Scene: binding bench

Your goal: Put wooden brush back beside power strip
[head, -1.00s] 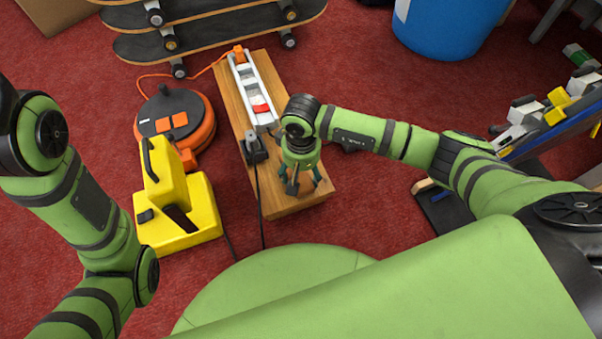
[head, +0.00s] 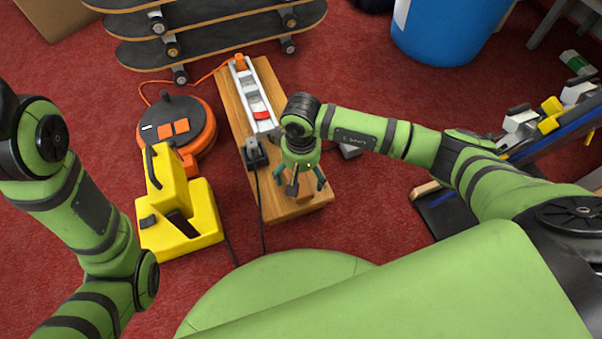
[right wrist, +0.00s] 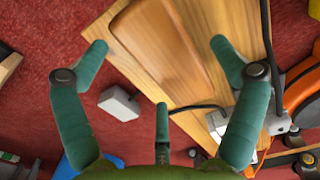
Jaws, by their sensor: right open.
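The wooden brush (right wrist: 158,42), a smooth rounded block of light brown wood, lies on the wooden bench board (head: 265,204) in the right wrist view. My right gripper (head: 300,182) is over the board's near end, open and empty. Its teal fingers are spread around the brush in the right wrist view (right wrist: 157,60), not closed on it. My left gripper is out of view.
A yellow tool (head: 180,222) and an orange cable reel (head: 180,128) stand left of the board. Stacked skateboards (head: 215,30) are behind. A small grey box (right wrist: 120,103) lies on the red floor beside the board. A blue bin (head: 445,30) stands at the back right.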

